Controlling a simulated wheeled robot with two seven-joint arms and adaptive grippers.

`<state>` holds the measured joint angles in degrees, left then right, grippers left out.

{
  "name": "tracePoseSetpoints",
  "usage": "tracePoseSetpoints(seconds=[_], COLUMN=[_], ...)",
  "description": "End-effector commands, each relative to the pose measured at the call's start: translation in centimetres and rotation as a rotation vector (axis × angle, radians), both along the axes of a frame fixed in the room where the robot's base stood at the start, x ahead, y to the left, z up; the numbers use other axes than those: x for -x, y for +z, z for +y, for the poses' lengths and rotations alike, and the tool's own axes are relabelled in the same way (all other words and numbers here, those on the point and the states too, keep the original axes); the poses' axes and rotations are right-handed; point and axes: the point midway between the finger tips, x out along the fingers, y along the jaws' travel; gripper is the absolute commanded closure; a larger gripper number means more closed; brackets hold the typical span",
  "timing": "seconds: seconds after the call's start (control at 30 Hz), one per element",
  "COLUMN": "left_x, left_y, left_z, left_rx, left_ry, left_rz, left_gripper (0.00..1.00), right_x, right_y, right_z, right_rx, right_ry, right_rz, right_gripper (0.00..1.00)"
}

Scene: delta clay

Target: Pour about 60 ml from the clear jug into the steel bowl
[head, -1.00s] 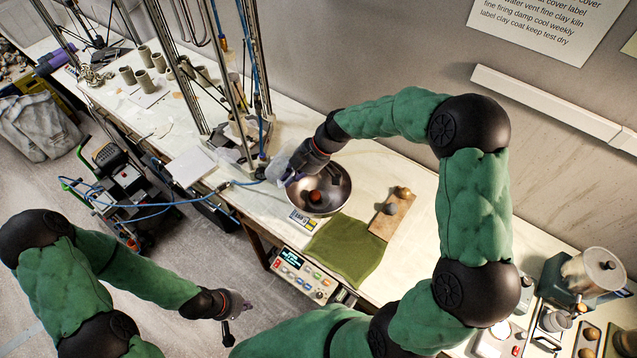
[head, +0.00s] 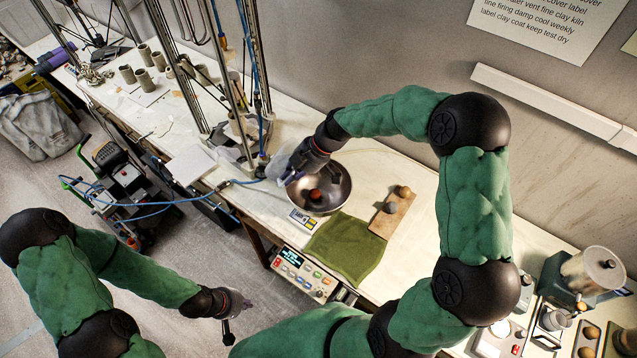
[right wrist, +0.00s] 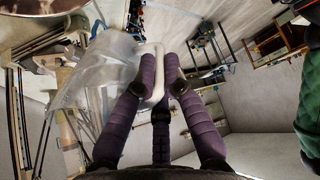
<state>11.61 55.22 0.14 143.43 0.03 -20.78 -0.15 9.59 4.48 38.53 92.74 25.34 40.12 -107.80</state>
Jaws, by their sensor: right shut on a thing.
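The steel bowl (head: 338,202) stands on a small scale (head: 303,221) on the bench. A small reddish-brown patch shows inside it; I cannot tell if it is content or reflection. The clear jug (head: 277,168) is beside the bowl's upper left rim in the head view, partly hidden by my right gripper (head: 294,166). In the right wrist view the purple fingers (right wrist: 160,90) are shut on the handle (right wrist: 156,62) of the clear jug (right wrist: 100,72). Its liquid level and exact tilt are unclear. My left gripper (head: 246,304) is low, away from the bench; its fingers are too small to read.
A green cloth (head: 345,250) and a wooden board (head: 391,215) with round lumps lie right of the bowl. A metal-post frame (head: 235,85) with a blue hose stands left of the jug. A control box (head: 303,275) is at the bench's front edge.

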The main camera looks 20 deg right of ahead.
Motion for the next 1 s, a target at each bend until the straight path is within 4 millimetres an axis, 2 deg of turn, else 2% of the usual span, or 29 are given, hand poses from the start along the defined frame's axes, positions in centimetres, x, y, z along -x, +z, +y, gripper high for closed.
tracePoseSetpoints(seconds=[0.67,1.0], left_x=[0.0,0.0], left_y=[0.2,2.8], left_z=[0.0,0.0], left_rx=[0.0,0.0], left_ry=[0.0,0.0], left_rz=[0.0,0.0], left_gripper=[1.0,1.0], right_x=[-0.1,-0.3], right_y=[0.2,0.9], right_z=[0.0,0.8], right_rx=[0.006,0.081], right_ry=[0.0,-0.009], right_rz=[0.0,0.03], right_gripper=[1.0,1.0])
